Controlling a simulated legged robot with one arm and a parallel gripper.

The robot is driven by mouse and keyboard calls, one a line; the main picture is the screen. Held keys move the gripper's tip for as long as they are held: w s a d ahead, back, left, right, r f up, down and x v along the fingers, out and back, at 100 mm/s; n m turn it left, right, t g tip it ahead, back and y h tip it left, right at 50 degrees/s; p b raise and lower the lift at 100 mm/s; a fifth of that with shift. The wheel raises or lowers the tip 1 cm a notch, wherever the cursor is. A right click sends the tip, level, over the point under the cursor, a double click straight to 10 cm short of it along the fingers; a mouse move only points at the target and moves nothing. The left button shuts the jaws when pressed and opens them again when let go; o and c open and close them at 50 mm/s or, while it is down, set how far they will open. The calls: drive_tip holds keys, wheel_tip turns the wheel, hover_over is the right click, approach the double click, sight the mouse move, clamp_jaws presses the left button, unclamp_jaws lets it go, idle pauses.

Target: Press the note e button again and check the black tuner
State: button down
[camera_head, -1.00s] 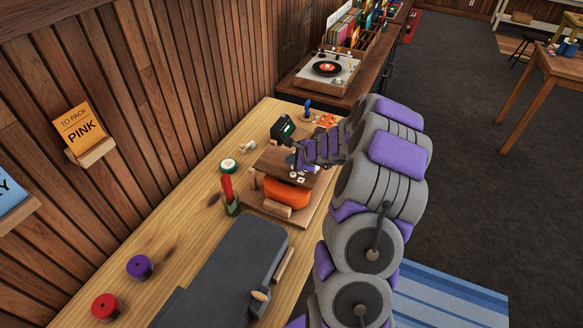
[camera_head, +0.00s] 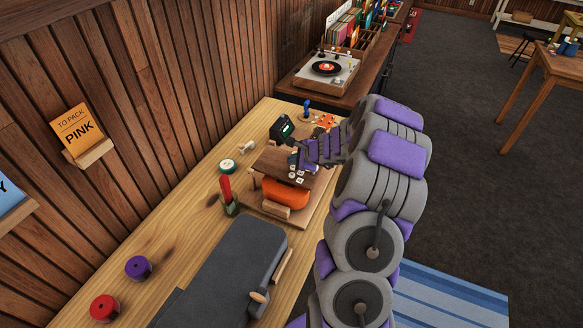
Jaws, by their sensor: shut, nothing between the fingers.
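The black tuner (camera_head: 283,128) stands at the back of the wooden workbench, with a small green lit screen; its reading is too small to make out. Several small pale buttons (camera_head: 298,177) sit on the brown wooden block (camera_head: 272,163) in front of it. Their labels are too small to read, so I cannot tell which is note e. My gripper (camera_head: 294,158) is shut and empty, low over the button end of the block. I cannot tell whether its tip touches a button. My purple and grey arm hides part of the block's right side.
An orange ukulele body (camera_head: 286,194) lies under the block. A red-handled tool (camera_head: 227,190) stands in a green holder to the left. A dark case (camera_head: 225,272) fills the front. A white-topped green tin (camera_head: 228,166) and an orange piece (camera_head: 326,120) sit nearby.

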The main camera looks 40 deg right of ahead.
drive_tip(key=shift+d+f, duration=0.2)
drive_tip(key=shift+d, duration=0.25)
drive_tip(key=shift+d+f, duration=0.2)
drive_tip(key=shift+d, duration=0.25)
drive_tip(key=shift+a, duration=0.6)
drive_tip(key=shift+d+f, duration=0.25)
drive_tip(key=shift+d, duration=0.3)
drive_tip(key=shift+a+f, duration=0.15)
drive_tip(key=shift+a, duration=0.25)
drive_tip(key=shift+s+d+f, duration=0.1)
drive_tip(key=shift+d+f, duration=0.05)
drive_tip(key=shift+d, duration=0.05)
drive_tip(key=shift+a+r+p, duration=0.15)
drive_tip(key=shift+a+r, duration=0.15)
drive_tip(key=shift+r, duration=0.2)
drive_tip(key=shift+a+r+p, duration=0.15)
drive_tip(key=shift+a+r, duration=0.1)
drive_tip(key=shift+r, duration=0.25)
